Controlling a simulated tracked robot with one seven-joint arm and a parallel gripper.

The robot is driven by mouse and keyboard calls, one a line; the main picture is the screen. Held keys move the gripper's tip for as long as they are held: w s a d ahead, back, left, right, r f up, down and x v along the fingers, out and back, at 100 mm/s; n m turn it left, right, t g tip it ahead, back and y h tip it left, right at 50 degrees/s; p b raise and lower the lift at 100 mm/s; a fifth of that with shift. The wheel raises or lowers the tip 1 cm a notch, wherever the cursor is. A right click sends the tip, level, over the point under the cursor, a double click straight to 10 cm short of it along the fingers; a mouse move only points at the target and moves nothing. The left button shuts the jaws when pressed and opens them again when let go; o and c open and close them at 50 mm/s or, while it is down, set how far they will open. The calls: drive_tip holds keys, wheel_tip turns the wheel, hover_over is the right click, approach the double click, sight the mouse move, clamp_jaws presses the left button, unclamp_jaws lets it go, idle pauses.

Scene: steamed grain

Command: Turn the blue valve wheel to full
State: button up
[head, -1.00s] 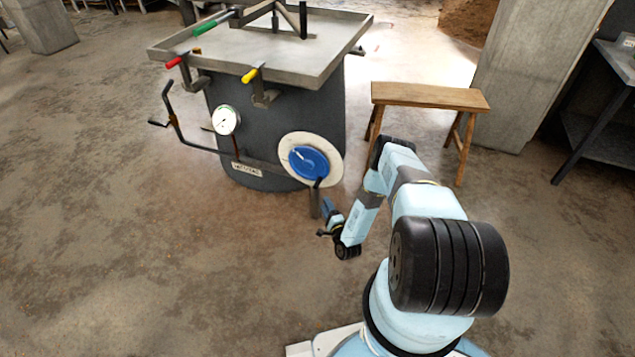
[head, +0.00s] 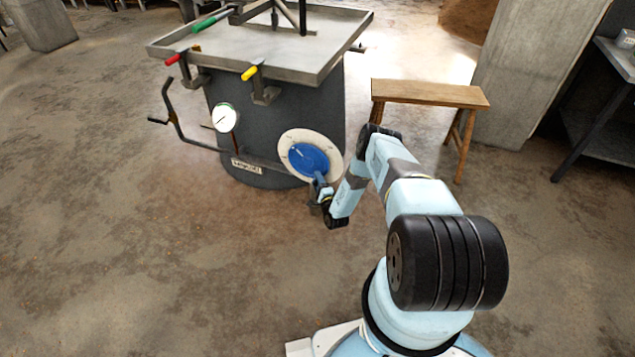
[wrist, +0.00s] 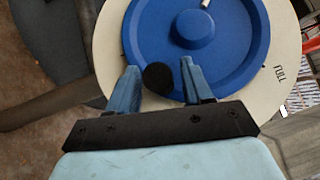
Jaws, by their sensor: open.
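The blue valve wheel (head: 307,159) sits on a round pale dial plate (head: 329,146) low on the front of the dark cylindrical vessel (head: 277,118). In the wrist view the blue wheel (wrist: 222,62) fills the upper middle, with a white pointer mark near its top. The word FULL is on the dial plate (wrist: 284,45) at the right. My gripper (wrist: 158,82) is open at the wheel's lower rim, one finger on each side of a dark round knob (wrist: 158,77). I cannot tell whether the fingers touch it. In the head view my gripper (head: 320,184) partly covers the wheel's lower edge.
A white gauge (head: 225,117) and a crank handle (head: 171,112) are on the vessel's left. Red (head: 172,60), yellow (head: 249,73) and green (head: 204,25) handles are at the tray above. A wooden bench (head: 430,95) stands to the right. The front floor is clear.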

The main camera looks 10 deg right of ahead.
clamp_jaws()
idle(0.4)
